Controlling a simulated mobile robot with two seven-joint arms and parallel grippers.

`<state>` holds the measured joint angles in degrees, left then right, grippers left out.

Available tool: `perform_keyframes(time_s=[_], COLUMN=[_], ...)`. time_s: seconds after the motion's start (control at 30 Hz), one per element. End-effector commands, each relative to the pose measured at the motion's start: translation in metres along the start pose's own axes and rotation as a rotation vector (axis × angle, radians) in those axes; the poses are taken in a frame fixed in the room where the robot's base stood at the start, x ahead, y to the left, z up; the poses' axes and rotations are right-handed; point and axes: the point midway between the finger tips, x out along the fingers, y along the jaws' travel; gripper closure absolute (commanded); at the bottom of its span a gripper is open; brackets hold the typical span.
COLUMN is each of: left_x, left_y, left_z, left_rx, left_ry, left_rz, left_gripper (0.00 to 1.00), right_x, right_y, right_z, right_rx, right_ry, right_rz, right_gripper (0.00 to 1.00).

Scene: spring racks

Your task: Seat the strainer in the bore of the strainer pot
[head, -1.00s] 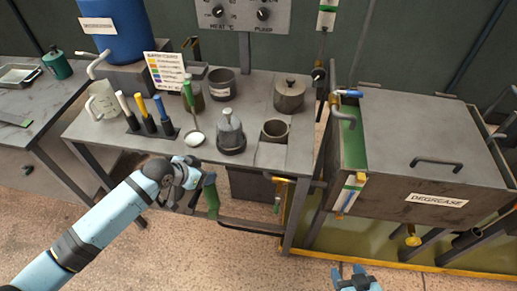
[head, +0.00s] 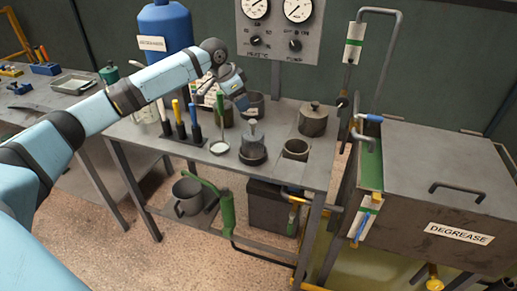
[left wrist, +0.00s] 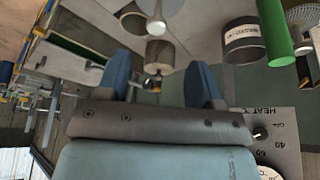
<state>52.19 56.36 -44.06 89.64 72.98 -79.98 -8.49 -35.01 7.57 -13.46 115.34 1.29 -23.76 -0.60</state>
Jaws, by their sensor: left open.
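A grey conical piece with a pale knob, apparently the strainer (head: 253,150), stands upright on the bench. It also shows upside down at the top of the left wrist view (left wrist: 157,12). The open round pot to its right, apparently the strainer pot (head: 295,151), looks empty, though its depth is dark. It also seems to show in the left wrist view (left wrist: 133,17). My left gripper (head: 241,102) is open and empty above the bench, behind and left of the strainer, apart from it. Its two blue fingers (left wrist: 160,78) are spread. My right gripper is out of view.
A labelled can (head: 254,105) and a lidded pot (head: 312,121) stand behind. Upright handled tools (head: 179,130) are at left. The degrease tank (head: 445,190) is at right.

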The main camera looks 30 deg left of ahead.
Motion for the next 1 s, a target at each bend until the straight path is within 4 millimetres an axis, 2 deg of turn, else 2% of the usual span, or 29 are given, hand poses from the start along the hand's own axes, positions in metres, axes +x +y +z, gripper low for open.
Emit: perform_keyframes(time_s=[0.1,0.3,0.57,0.83,1.0], left_x=[0.027,0.056,0.071,0.110,0.114], left_y=[0.001,0.001,0.002,0.004,0.004], left_z=[0.000,0.000,0.000,0.001,0.002], left_rx=[0.000,0.001,0.001,0.000,0.001], left_ry=[-0.002,0.000,0.000,0.001,0.001], left_rz=[0.002,0.000,-0.001,0.000,-0.001], left_gripper=[0.40,0.40,0.40,0.40,0.40], right_x=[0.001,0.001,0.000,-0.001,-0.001], right_y=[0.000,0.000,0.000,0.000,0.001], right_z=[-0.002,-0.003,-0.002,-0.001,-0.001], right_rx=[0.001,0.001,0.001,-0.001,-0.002], right_ry=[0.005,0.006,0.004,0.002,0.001], right_rz=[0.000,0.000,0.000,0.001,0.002], right_gripper=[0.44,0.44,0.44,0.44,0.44])
